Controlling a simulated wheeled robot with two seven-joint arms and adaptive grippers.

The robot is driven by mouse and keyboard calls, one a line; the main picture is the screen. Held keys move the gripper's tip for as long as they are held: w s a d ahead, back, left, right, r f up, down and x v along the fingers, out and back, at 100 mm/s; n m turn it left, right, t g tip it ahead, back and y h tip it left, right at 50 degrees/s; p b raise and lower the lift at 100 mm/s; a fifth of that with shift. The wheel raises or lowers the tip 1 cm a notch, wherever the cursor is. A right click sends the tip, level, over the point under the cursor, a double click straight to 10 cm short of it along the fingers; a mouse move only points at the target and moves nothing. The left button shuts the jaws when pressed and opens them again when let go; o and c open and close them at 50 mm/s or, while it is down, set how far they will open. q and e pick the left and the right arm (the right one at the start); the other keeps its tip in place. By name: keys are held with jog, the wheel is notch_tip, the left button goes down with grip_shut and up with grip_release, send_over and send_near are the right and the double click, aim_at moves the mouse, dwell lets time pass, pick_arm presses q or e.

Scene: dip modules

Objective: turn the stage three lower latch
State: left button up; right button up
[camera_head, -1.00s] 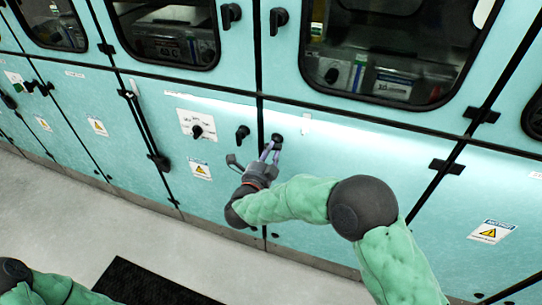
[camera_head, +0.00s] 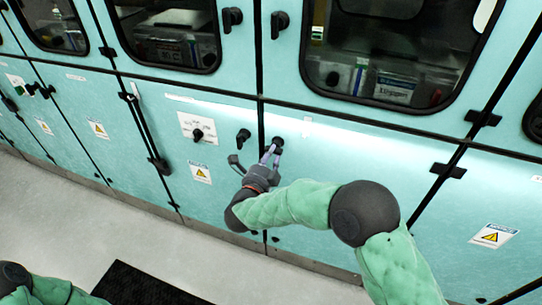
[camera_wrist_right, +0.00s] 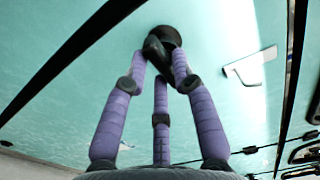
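The black lower latch (camera_head: 278,142) sits on the teal panel just right of the dark vertical seam. It also shows in the right wrist view (camera_wrist_right: 158,50), its handle slanted between the fingertips. My right gripper (camera_head: 268,157) reaches up to it from below. In the right wrist view, the purple fingers of my right gripper (camera_wrist_right: 160,62) close in on both sides of the handle, with the third finger below. They look shut on it, but exact contact is hard to see. No stage label is readable. My left gripper is outside the view.
Another black latch (camera_head: 243,136) sits left of the seam, close to my right gripper. A third knob (camera_head: 197,134) is on a white label plate. Upper latches (camera_head: 278,22) and windowed doors are above. A dark mat (camera_head: 145,285) lies on the open grey floor.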

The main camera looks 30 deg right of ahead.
jog(key=shift+o, duration=0.7)
jog(key=shift+a, duration=0.1)
jog(key=v, duration=1.2)
jog(key=shift+w, duration=0.1)
